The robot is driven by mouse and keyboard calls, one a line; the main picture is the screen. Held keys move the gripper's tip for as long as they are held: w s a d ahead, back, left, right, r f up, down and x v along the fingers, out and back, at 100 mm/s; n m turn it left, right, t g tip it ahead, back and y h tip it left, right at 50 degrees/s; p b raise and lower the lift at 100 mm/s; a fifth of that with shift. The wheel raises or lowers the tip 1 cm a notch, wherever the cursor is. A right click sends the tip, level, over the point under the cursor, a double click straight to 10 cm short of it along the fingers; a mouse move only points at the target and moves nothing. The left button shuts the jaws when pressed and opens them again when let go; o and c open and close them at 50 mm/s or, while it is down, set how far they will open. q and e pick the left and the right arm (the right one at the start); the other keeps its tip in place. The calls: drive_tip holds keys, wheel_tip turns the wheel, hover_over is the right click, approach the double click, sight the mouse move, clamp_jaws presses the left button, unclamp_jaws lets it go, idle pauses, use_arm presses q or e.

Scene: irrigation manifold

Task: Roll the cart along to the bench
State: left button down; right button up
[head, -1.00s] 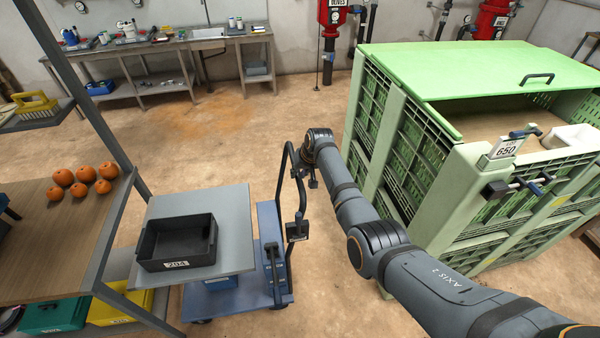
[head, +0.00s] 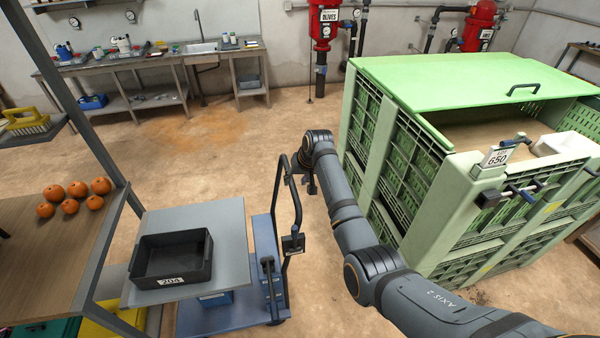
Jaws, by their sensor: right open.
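The cart (head: 208,318) has a blue base, a grey top deck and a dark upright handle (head: 298,210) on its right side. It stands beside the wooden table at lower left. A black crate (head: 172,259) labelled 204 sits on the deck. My right gripper (head: 311,188) is open and points down just right of the handle's upper part. It looks empty, though the wrist partly hides it and I cannot tell whether it touches the handle. The steel bench (head: 215,52) with a sink stands against the back wall. My left gripper is not in view.
A big green slatted bin (head: 450,175) fills the right side, close to my right arm. A wooden table (head: 40,250) with several oranges (head: 70,207) and a metal post is at left. Open concrete floor (head: 220,150) lies between the cart and the bench.

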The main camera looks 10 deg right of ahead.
drive_tip(key=v, duration=0.7)
drive_tip(key=shift+f, duration=0.1)
